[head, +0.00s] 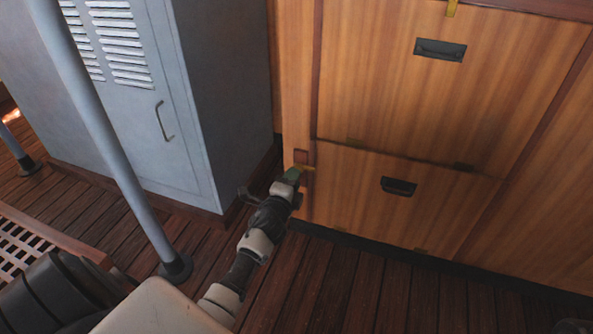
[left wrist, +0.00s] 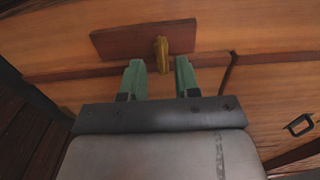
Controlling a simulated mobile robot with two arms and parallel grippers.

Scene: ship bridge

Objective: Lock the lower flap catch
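The lower flap (head: 350,185) is a wooden panel low in the cabinet front, flush with it, with a black recessed handle (head: 398,186). Its small brass catch (head: 308,169) is at the flap's upper left, by a dark wooden block (head: 301,156). In the left wrist view the brass catch (left wrist: 161,53) sits on the block (left wrist: 118,40), and one end sticks out past the block's edge. My left gripper (head: 293,174) is at the catch. Its green fingertips (left wrist: 160,65) are apart, with the catch just ahead between them. Contact cannot be told. My right gripper is not visible.
An upper flap (head: 390,90) with a black handle is above. A grey locker (head: 150,110) and a grey pole (head: 105,140) stand to the left. A grating (head: 25,245) lies at lower left. Bare dark plank floor (head: 370,290) runs before the cabinet.

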